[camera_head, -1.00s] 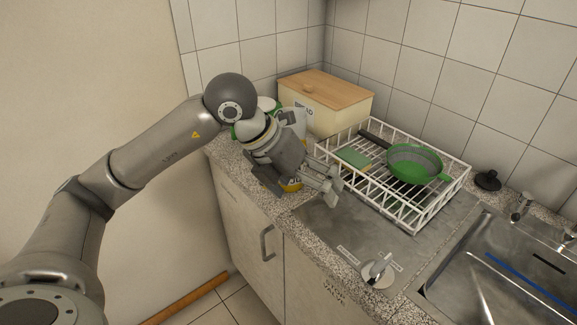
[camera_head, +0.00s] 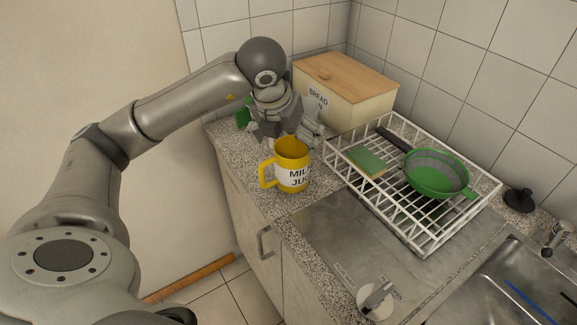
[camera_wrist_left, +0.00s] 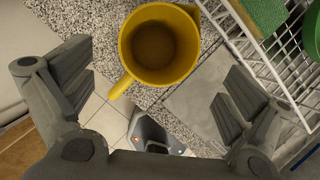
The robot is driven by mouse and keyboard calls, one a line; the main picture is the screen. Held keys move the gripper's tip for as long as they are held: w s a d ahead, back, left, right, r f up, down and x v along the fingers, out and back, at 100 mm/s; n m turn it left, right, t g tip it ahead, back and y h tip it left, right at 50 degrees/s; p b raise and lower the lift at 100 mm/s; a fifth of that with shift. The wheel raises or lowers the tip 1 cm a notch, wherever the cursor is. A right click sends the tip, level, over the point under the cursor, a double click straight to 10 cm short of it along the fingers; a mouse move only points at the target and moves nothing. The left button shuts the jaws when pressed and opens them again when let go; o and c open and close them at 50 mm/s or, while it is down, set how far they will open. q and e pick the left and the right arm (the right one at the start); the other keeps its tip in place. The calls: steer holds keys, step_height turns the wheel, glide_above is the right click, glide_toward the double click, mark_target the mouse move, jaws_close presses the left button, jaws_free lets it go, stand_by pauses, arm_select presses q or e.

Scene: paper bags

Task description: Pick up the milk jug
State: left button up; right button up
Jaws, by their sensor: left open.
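The milk jug (camera_head: 292,168) is a yellow mug-like jug with a white label and a handle on its left side. It stands upright on the granite counter near the front edge. In the left wrist view the jug (camera_wrist_left: 158,50) is seen from above, empty inside, with its handle pointing down-left. My left gripper (camera_head: 292,138) is just behind and above the jug in the head view. In the left wrist view the open fingers (camera_wrist_left: 155,95) are spread wide, with the jug ahead between their lines and not touching. My right gripper is not in view.
A white wire dish rack (camera_head: 421,245) stands right of the jug, holding a green colander (camera_head: 437,173) and a green-topped sponge (camera_head: 366,161). A bread bin (camera_head: 345,92) stands behind. The steel drainboard (camera_head: 350,225) in front of the rack is mostly clear.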

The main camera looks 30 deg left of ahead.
mark_target(292, 150)
arm_select(q)
steer(key=p+x, duration=0.1)
steer(key=x, duration=0.4)
steer(key=shift+w+a+f+p, duration=0.1)
steer(key=shift+a+f+p, duration=0.05)
steer(key=shift+f+p, duration=0.15)
steer(key=shift+c, duration=0.4)
steer(key=c, duration=1.2)
steer(key=shift+c, duration=0.4)
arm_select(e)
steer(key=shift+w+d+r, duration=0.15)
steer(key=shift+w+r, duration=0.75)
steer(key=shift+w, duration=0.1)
arm_select(q)
steer(key=shift+r, duration=0.1)
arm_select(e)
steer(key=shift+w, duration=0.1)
